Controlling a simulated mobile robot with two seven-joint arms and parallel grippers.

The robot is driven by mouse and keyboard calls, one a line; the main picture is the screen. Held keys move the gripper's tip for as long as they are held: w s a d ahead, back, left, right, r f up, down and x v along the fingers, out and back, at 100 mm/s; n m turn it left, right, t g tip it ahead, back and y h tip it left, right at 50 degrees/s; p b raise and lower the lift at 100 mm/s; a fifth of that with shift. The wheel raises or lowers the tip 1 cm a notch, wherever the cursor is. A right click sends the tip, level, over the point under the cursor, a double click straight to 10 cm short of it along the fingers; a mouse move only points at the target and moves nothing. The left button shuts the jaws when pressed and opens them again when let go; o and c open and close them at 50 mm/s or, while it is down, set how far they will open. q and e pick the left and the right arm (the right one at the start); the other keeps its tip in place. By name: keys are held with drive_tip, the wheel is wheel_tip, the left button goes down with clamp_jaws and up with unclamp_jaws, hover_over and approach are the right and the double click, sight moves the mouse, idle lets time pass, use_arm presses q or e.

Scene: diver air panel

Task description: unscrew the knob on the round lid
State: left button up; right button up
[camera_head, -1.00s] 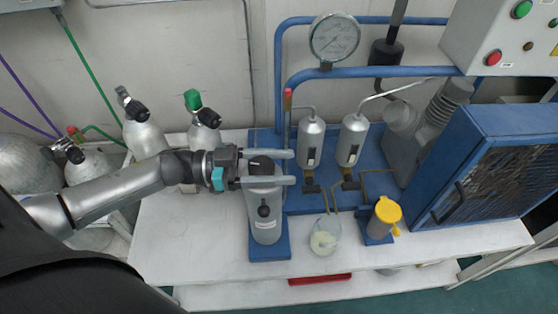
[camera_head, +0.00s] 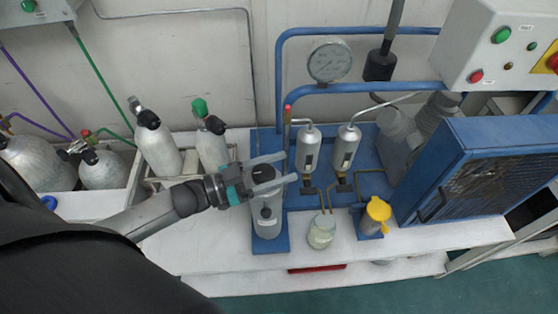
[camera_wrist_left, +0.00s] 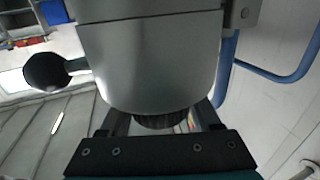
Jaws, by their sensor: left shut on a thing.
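The grey cylindrical canister (camera_head: 267,226) stands upright on a blue base, with a black ball-ended lever (camera_head: 266,212) on its front. My left gripper (camera_head: 269,172) is at its top, one finger on each side of the dark knob (camera_head: 262,173). The fingers cover much of the round lid. In the left wrist view, the canister (camera_wrist_left: 150,60) fills the top, and the ribbed black knob (camera_wrist_left: 160,121) sits between the fingers, which are closed on it. The ball end (camera_wrist_left: 48,72) sticks out at left. My right gripper is not in view.
Two silver filter cylinders (camera_head: 308,150) and a pressure gauge (camera_head: 330,61) stand behind to the right. A glass jar (camera_head: 321,232) and a yellow-capped cup (camera_head: 377,211) are right of the canister. Grey gas bottles (camera_head: 157,145) stand at left. The white bench front (camera_head: 215,250) is clear.

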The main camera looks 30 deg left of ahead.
use_arm(q)
drive_tip(key=n+y+p, duration=0.1)
drive_tip(key=n+t+y+p, duration=0.2)
drive_tip(key=shift+w+a+r+y, duration=0.2)
drive_tip(key=shift+a+r+y, duration=0.1)
drive_tip(key=n+t+y+p, duration=0.1)
drive_tip(key=y, duration=0.1)
drive_tip(key=a+n+t+y+p, duration=0.1)
drive_tip(key=n+y, duration=0.1)
drive_tip(key=y, duration=0.1)
drive_tip(key=shift+w+f, duration=0.1)
drive_tip(key=shift+w, duration=0.1)
drive_tip(key=shift+a+f+n+y+p, duration=0.1)
drive_tip(key=shift+a+n+y+p, duration=0.2)
drive_tip(key=shift+n+y, duration=0.65)
drive_tip(key=shift+a+n+y+p, duration=0.2)
drive_tip(key=shift+n+y, duration=0.45)
drive_tip(key=shift+y, duration=0.6)
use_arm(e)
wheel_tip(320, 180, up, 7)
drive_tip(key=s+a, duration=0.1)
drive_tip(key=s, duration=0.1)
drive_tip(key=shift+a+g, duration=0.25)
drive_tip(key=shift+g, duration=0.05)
use_arm(q)
drive_tip(key=shift+y, duration=0.3)
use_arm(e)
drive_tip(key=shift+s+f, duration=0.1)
